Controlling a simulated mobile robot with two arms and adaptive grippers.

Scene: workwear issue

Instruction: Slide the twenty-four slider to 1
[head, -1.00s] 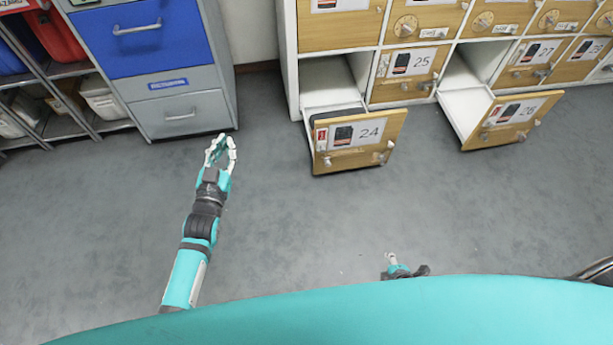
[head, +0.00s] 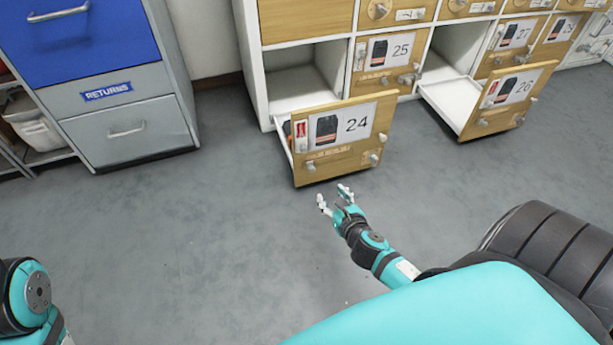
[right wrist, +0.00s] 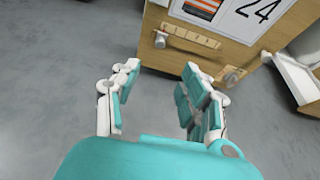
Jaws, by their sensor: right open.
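The wooden drawer front marked 24 (head: 340,168) is pulled out from the lowest row of the cabinet. A pale wooden strip (head: 328,153) runs below its label, and it also shows in the right wrist view (right wrist: 190,37). Small pale knobs sit near the strip's left end (right wrist: 160,40) and at the front's lower right (right wrist: 232,77). I cannot read the slider's marks or setting. My right gripper (head: 333,197) is open and empty, just in front of and below the drawer front, apart from it. In the right wrist view its fingers (right wrist: 160,75) are spread. My left gripper is out of view.
Drawer 26 (head: 515,98) also stands out, to the right. Closed drawer 25 (head: 385,65) lies between them. A grey and blue returns cabinet (head: 125,125) stands at the left. The grey floor (head: 200,240) before the drawers is clear.

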